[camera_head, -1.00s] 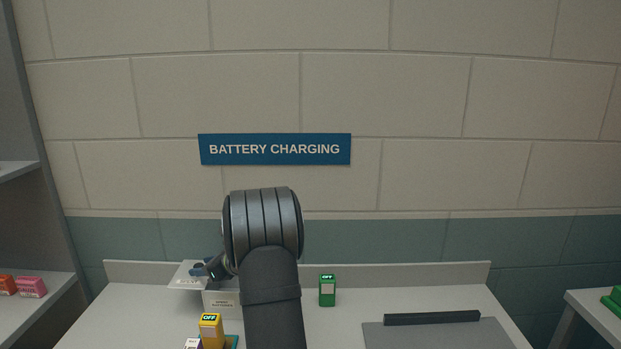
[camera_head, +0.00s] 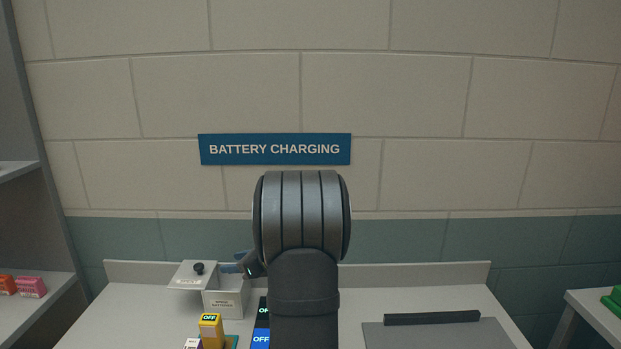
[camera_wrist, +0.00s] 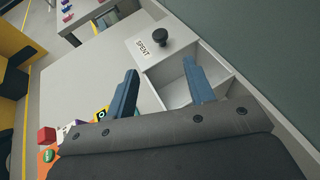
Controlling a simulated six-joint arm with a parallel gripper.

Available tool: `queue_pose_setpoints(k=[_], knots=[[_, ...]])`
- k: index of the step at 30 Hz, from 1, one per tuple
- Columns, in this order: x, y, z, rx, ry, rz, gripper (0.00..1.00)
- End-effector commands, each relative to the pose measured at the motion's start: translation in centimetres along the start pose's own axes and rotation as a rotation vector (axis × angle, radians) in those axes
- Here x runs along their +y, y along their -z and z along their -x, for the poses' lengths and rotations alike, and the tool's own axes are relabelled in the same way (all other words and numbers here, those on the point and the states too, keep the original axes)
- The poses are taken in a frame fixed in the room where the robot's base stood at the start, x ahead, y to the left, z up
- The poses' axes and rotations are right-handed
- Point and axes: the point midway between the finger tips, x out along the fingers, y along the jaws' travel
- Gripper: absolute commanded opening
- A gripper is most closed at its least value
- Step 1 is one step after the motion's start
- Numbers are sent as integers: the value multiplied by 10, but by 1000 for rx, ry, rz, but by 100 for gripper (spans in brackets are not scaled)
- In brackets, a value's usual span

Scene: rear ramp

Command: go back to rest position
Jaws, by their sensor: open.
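My gripper (camera_wrist: 162,84) is open and empty in the wrist view, its two blue fingers apart. In the head view only part of my gripper (camera_head: 236,266) shows, just right of a black knob (camera_head: 198,268), with the wrist hiding the rest. The knob stands on the light grey lid (camera_head: 185,282) of a bin labelled for spent batteries (camera_head: 226,304). In the wrist view the lid (camera_wrist: 138,47) lies beside the bin's open compartment (camera_wrist: 174,82), which sits beyond and between the fingers. No contact between fingers and knob shows.
A yellow device reading OFF (camera_head: 211,330) and a blue one (camera_head: 261,338) stand at the bench front. A black bar (camera_head: 432,318) lies on a grey panel (camera_head: 400,336) at right. Shelves stand left (camera_head: 35,312) and a side table right (camera_head: 575,312).

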Motion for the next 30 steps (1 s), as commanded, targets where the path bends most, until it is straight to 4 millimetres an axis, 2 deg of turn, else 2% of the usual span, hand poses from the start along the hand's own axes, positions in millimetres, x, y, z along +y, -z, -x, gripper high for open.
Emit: queue_pose_setpoints(k=[1, 7, 9, 30], knots=[[-1, 0, 12, -1, 4, 0, 49], [-1, 0, 52, -1, 5, -1, 49], [1, 0, 31, 0, -6, -1, 49], [1, 1, -111, 1, -4, 0, 49]])
